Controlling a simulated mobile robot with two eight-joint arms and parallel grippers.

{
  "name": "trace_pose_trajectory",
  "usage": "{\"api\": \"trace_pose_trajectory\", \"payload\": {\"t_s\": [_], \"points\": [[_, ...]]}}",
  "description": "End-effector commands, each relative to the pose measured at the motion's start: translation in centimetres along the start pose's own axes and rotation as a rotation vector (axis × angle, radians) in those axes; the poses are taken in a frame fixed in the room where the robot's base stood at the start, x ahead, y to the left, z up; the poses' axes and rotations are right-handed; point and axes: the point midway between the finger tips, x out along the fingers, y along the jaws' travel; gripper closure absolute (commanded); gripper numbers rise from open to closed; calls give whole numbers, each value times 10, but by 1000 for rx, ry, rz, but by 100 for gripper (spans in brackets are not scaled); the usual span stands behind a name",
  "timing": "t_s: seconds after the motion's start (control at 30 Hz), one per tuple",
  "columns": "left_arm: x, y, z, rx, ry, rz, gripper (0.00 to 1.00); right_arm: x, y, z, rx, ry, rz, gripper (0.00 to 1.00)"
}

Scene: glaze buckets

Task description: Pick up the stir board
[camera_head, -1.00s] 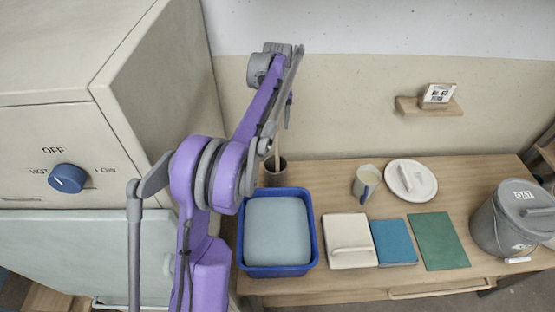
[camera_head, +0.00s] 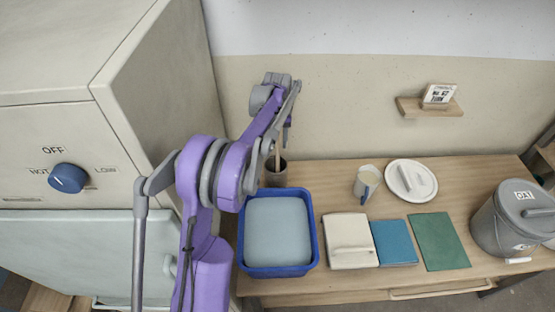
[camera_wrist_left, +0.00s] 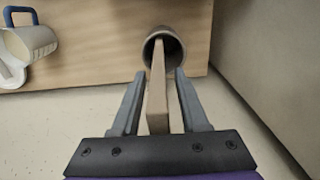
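The stir board (camera_head: 277,156) is a pale wooden slat standing upright in a dark cup (camera_head: 276,178) at the back left of the table. In the left wrist view the board (camera_wrist_left: 157,97) runs from the cup (camera_wrist_left: 172,48) toward the gripper. My left gripper (camera_wrist_left: 160,73) is open, with one finger on each side of the board and a gap visible at both sides. In the head view my left arm reaches above the cup, and its gripper (camera_head: 287,126) is small and partly hidden. My right gripper is not in view.
A blue tub (camera_head: 241,232) with a grey-blue lid or block stands just in front of the cup. A cream jug (camera_head: 366,180), a white lid (camera_head: 398,173), flat tiles (camera_head: 439,241) and a grey bucket (camera_head: 497,226) are to the right. A large cabinet (camera_head: 180,85) stands close at left.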

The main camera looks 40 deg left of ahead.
Motion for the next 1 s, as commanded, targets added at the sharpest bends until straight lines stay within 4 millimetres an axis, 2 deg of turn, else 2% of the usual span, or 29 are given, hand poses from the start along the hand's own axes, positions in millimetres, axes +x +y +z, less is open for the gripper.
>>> {"api": "trace_pose_trajectory", "payload": {"t_s": [0.03,0.2,0.23,1.0], "points": [[0,0,0,0,0,0,67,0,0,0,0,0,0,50],[0,0,0,0,0,0,98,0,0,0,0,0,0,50],[0,0,0,0,0,0,100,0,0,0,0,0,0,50],[0,0,0,0,0,0,100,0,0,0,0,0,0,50]]}}
